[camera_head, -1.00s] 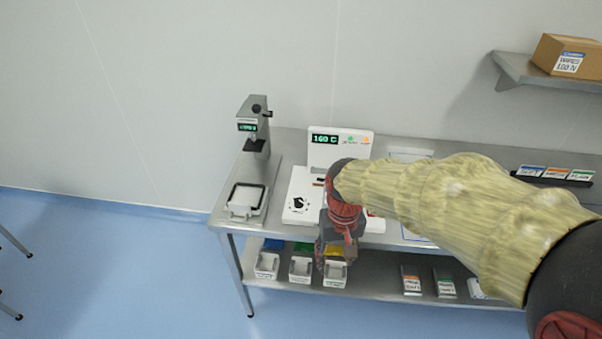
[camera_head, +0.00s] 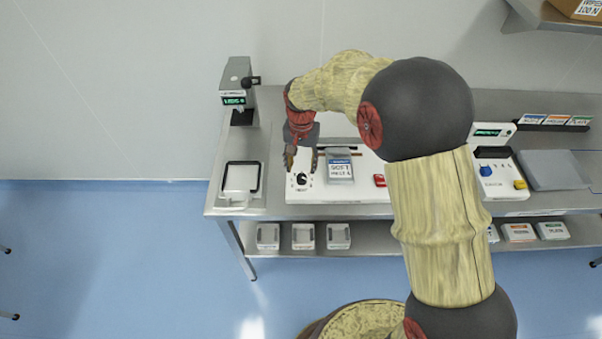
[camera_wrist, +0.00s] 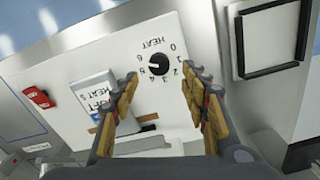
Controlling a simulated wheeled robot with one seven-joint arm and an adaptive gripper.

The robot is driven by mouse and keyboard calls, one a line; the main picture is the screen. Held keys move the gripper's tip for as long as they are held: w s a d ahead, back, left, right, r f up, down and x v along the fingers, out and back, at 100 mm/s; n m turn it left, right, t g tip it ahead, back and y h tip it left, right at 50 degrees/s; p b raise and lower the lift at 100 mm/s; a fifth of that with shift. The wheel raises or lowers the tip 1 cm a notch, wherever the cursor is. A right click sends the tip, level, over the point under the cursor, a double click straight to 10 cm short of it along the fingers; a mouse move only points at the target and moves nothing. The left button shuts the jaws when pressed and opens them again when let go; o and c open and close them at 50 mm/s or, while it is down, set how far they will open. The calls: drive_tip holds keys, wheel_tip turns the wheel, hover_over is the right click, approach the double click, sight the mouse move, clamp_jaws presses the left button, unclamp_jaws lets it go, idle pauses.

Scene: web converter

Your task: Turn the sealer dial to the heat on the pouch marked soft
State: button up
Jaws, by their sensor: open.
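The sealer (camera_head: 350,194) is a white machine on the steel table. Its black heat dial (camera_head: 302,180) sits at its front left; in the wrist view the dial (camera_wrist: 159,66) has numbers 0 to 6 around it. Its pale mark points left, near 5 or 6; I cannot tell which exactly. A grey-white pouch (camera_head: 340,170) lies on the sealer right of the dial; in the wrist view the pouch (camera_wrist: 97,92) reads "OFT" and seemingly "HEAT 5", partly behind a finger. My gripper (camera_head: 302,161) is open and empty above the dial, with its fingertips (camera_wrist: 161,76) on either side of it in the picture.
A red switch (camera_head: 379,181) is on the sealer's right. A black-framed plate (camera_head: 241,179) with a grey stand instrument (camera_head: 237,85) is at the left. Another white machine (camera_head: 502,173) stands at the right. Several bins (camera_head: 303,237) are on the lower shelf.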

sight(302, 177)
drive_tip(key=shift+s+f+b, duration=0.1)
drive_tip(key=shift+f+b, duration=0.25)
drive_tip(key=shift+f, duration=2.55)
drive_tip(key=shift+c, duration=1.1)
drive_tip(key=c, duration=0.9)
